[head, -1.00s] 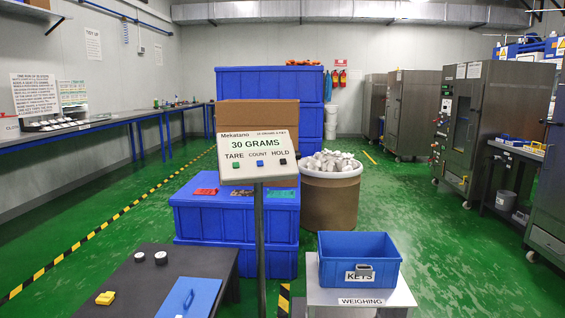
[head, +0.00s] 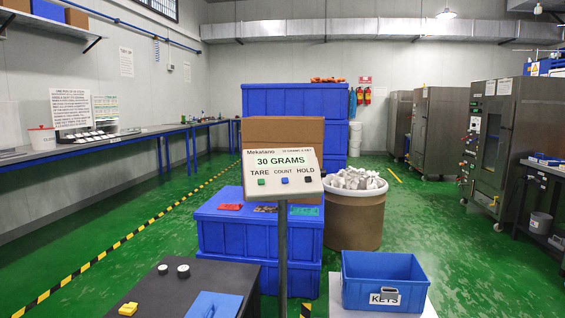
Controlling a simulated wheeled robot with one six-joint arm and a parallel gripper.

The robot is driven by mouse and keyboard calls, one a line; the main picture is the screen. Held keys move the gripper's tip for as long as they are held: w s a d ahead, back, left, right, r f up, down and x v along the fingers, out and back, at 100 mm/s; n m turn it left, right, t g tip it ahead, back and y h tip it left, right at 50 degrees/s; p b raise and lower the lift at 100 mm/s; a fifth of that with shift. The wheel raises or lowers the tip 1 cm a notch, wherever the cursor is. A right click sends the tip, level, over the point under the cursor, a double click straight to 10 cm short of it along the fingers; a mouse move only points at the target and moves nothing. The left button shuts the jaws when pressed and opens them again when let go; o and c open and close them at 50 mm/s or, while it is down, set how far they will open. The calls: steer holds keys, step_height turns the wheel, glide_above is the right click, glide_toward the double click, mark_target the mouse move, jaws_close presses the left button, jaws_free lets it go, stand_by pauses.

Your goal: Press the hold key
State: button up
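The scale's display panel (head: 283,171) stands on a grey post near the middle of the head view, tilted a little. It reads "30 GRAMS". Below the reading are three labelled keys: a green TARE key (head: 261,182), a blue COUNT key (head: 285,180) and a black HOLD key (head: 308,179) at the right end. Nothing touches the keys. A blue bin marked KEYS (head: 384,275) sits on the pale weighing stand at the lower right. My gripper is not in view.
A dark table (head: 185,287) with a yellow object (head: 128,309) and a blue clipboard-like board (head: 213,305) is at the lower left. Blue crates (head: 260,237) and a brown drum (head: 354,219) of pale parts stand behind the panel. Green floor is open at the right.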

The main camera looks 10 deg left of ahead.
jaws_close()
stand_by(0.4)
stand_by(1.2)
